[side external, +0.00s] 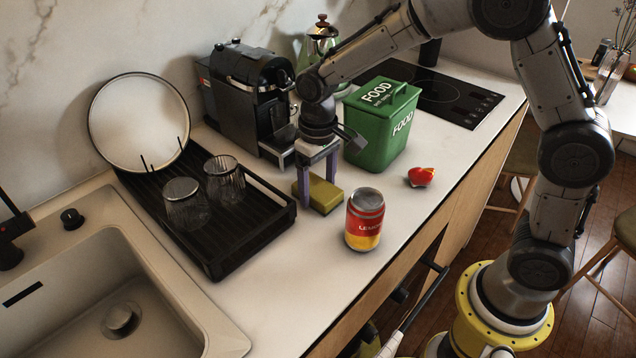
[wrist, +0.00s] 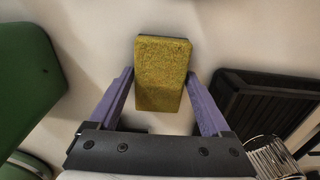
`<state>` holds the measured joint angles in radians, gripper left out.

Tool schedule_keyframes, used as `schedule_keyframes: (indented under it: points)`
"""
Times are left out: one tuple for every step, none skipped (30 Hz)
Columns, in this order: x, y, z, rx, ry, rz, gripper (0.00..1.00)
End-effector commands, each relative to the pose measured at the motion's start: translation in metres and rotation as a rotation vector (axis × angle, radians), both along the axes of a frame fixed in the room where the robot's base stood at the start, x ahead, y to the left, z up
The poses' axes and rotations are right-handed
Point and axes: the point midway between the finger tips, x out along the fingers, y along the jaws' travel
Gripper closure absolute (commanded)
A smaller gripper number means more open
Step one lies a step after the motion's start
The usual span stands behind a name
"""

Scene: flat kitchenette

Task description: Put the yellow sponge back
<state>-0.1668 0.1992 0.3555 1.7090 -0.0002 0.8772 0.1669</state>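The yellow sponge (side external: 321,195) lies on the white counter between the black dish rack and the red and yellow can in the side view. My gripper (side external: 318,190) points down over it, with its purple fingers spread. In the wrist view the sponge (wrist: 161,75) shows its yellow face between and beyond the fingertips of my open gripper (wrist: 160,90). Nothing is held.
The black dish rack (side external: 246,250) with two glasses and a plate is left of the sponge. The can (side external: 365,222) stands in front, right. A green food bin (side external: 381,128) and coffee machine (side external: 247,98) stand behind. A red item (side external: 421,176) lies right. The sink (side external: 75,300) is far left.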

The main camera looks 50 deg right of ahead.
Motion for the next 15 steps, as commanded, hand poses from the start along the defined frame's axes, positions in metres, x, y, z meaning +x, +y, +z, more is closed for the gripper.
schedule_keyframes:
  points:
    - [0.0,0.0,0.0,0.0,0.0,0.0,0.07]
    - [0.0,0.0,0.0,0.0,0.0,0.0,0.02]
    - [0.0,0.0,0.0,0.0,0.0,0.0,0.0]
    - [0.0,0.0,0.0,0.0,0.0,0.0,0.0]
    - [0.0,0.0,0.0,0.0,0.0,0.0,0.0]
    - [0.0,0.0,0.0,0.0,0.0,0.0,0.0]
    - [0.0,0.0,0.0,0.0,0.0,0.0,0.0]
    - [0.0,0.0,0.0,0.0,0.0,0.0,0.0]
    - [0.0,0.0,0.001,0.0,0.0,0.0,0.0]
    - [0.0,0.0,0.001,0.0,0.0,0.0,0.0]
    - [0.0,0.0,0.002,0.0,0.0,0.0,0.0]
    - [0.0,0.0,0.005,0.0,0.0,0.0,0.0]
    - [0.0,0.0,0.007,0.0,-0.001,0.0,0.0]
    - [0.001,0.0,0.011,0.0,-0.002,0.0,0.0]
    - [0.001,0.0,0.016,0.0,-0.003,0.0,0.0]
